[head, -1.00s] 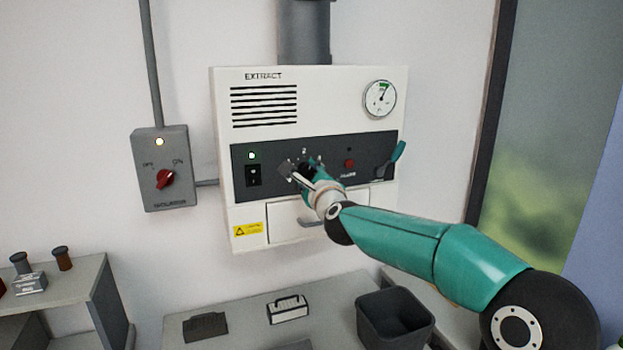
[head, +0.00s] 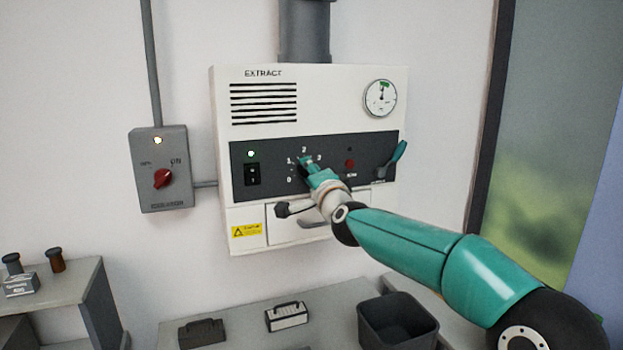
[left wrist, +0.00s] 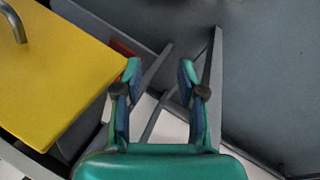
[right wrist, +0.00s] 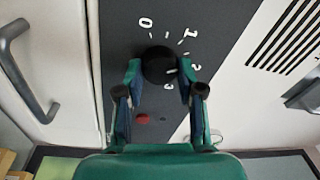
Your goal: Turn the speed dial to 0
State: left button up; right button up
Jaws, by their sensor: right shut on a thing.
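The speed dial (right wrist: 158,65) is a round black knob on the dark control strip of the white EXTRACT unit (head: 310,95). My left gripper (left wrist: 158,75) is open and empty in the left wrist view, away from the unit.
Left of the dial are a black rocker switch (head: 253,175) and a green lamp; right of it are a red button (head: 350,164) and a lever (head: 394,157). A grey isolator box (head: 161,170) hangs left. A dark bin (head: 398,322) stands below.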

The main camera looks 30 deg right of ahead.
jog(key=shift+f+n+y+b, duration=0.1)
jog(key=shift+n+y+b, duration=0.3)
jog(key=shift+n, duration=2.9)
jog(key=shift+f+n+y+b, duration=0.15)
jog(key=shift+n+y+b, duration=0.2)
jog(key=shift+n, duration=2.95)
jog(key=shift+f+n+y+b, duration=0.1)
jog(key=shift+n+y+b, duration=0.3)
jog(key=shift+n, duration=2.9)
jog(key=shift+w, duration=0.1)
jog(key=o, duration=1.1)
jog(key=shift+o, duration=0.2)
jog(key=shift+r, duration=0.2)
jog(key=shift+r, duration=0.1)
jog(key=s+a, duration=0.2)
jog(key=s, duration=1)
jog(key=shift+f, duration=0.3)
